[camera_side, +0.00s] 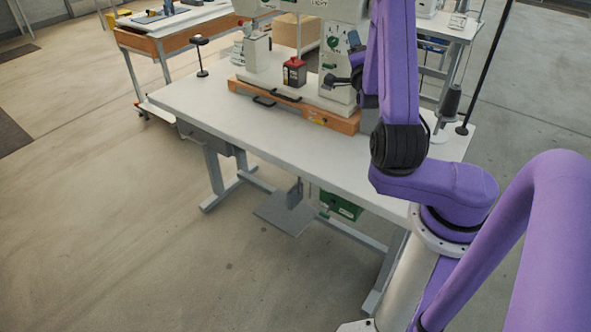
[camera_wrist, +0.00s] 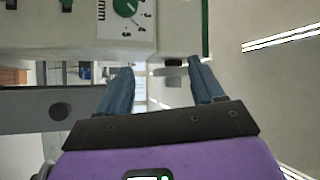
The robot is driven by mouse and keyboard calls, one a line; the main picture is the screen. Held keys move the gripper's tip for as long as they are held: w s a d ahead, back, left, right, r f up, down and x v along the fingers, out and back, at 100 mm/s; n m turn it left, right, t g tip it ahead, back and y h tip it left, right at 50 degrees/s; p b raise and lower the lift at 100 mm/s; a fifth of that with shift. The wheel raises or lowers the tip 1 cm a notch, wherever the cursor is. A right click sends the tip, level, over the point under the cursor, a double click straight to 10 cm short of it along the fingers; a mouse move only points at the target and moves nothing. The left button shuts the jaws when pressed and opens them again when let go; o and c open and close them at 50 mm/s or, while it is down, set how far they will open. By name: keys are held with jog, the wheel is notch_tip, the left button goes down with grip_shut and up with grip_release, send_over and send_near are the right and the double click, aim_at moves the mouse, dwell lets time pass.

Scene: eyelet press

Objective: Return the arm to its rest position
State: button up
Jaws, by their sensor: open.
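My gripper (camera_wrist: 161,67) shows in the wrist view with its two blue-grey fingers spread apart and nothing between them. Beyond the fingertips is the pale press (camera_wrist: 80,25) with a green dial. In the side view, my purple arm stands in front of the right part of the table and hides part of the press (camera_side: 345,12). Dark finger-like shapes show beside the press column, left of my arm; most of the gripper is hidden there.
The white table (camera_side: 215,105) carries the press on an orange base (camera_side: 345,122). A red and black container (camera_side: 294,73) sits on that base. A dark cone spool (camera_side: 450,102) stands to the right. A small black stand (camera_side: 201,58) is at the left. The table's front left is clear.

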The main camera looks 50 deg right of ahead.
jog(key=w+a+f+n+t+y, duration=0.2)
jog(key=w+a+f+n+y, duration=0.1)
jog(key=w+a+n+y, duration=0.85)
jog(key=w+a+f+n+g+y, duration=0.1)
jog(key=a+n+g+y, duration=0.2)
jog(key=a, duration=0.7)
jog(key=a+f+n+g+y, duration=0.1)
jog(key=a+f+n+y, duration=0.15)
jog(key=a+n, duration=0.45)
jog(key=s+a+n+g+y, duration=0.3)
jog(key=s+a+n+g, duration=0.3)
jog(key=s+a, duration=0.75)
jog(key=s+d+r+n+g+h, duration=0.1)
jog(key=s+n, duration=0.4)
jog(key=s, duration=0.5)
jog(key=s+d+r+n+g+h, duration=0.1)
jog(key=s+d+n+g+h, duration=0.1)
jog(key=s, duration=0.9)
jog(key=d+n+g, duration=0.1)
jog(key=d+n, duration=0.1)
jog(key=shift+d+n, duration=0.2)
jog(key=shift+n, duration=0.15)
